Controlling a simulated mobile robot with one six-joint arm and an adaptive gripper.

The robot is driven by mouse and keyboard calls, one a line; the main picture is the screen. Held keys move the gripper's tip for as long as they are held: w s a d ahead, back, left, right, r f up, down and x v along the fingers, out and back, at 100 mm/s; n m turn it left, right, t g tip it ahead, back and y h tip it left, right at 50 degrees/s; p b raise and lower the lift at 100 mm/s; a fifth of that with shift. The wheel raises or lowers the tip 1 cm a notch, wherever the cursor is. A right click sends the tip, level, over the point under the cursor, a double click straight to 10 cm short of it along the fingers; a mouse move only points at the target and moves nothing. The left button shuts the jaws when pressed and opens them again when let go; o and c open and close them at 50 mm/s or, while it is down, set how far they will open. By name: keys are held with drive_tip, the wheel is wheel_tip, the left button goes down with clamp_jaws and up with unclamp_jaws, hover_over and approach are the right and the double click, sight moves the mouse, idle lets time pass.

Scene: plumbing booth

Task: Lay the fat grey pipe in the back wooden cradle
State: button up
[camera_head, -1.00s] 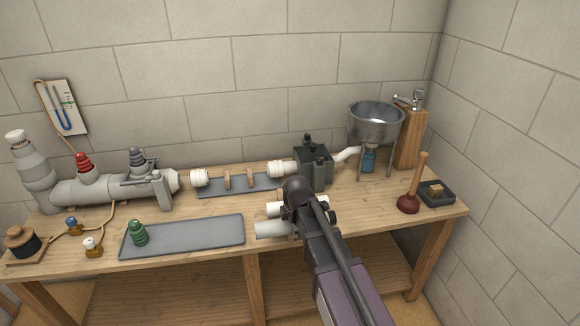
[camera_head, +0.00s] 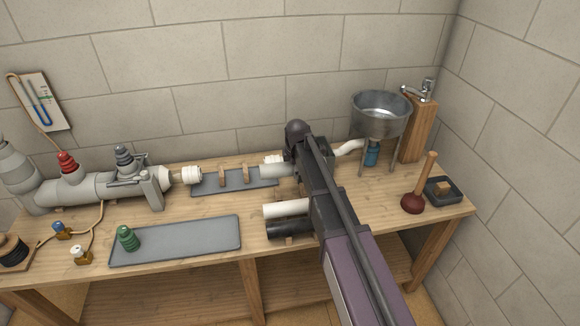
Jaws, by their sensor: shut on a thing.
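The fat grey pipe (camera_head: 276,171) is held roughly level, its left end sticking out past my gripper (camera_head: 299,165). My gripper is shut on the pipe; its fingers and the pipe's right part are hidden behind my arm. Two upright wooden cradle supports (camera_head: 222,175) stand on a grey back mat (camera_head: 207,187), the right one (camera_head: 247,174) just left of the pipe's end. The pipe overlaps the right part of this mat in the picture; I cannot tell its height above it.
A white pipe (camera_head: 286,208) and a black pipe (camera_head: 288,230) lie at the front. White fittings stand left (camera_head: 192,175) and behind the grey pipe (camera_head: 271,159). A funnel (camera_head: 381,115) and plunger (camera_head: 415,202) are right. The front mat (camera_head: 185,240) holds a green part (camera_head: 128,239).

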drive_tip(key=shift+s+a, duration=0.1)
drive_tip(key=shift+a, duration=0.15)
drive_tip(key=shift+f, duration=0.15)
drive_tip(key=shift+f+b, duration=0.25)
drive_tip(key=shift+b, duration=0.15)
drive_tip(key=shift+f+b, duration=4.75)
drive_tip(key=o, duration=1.1)
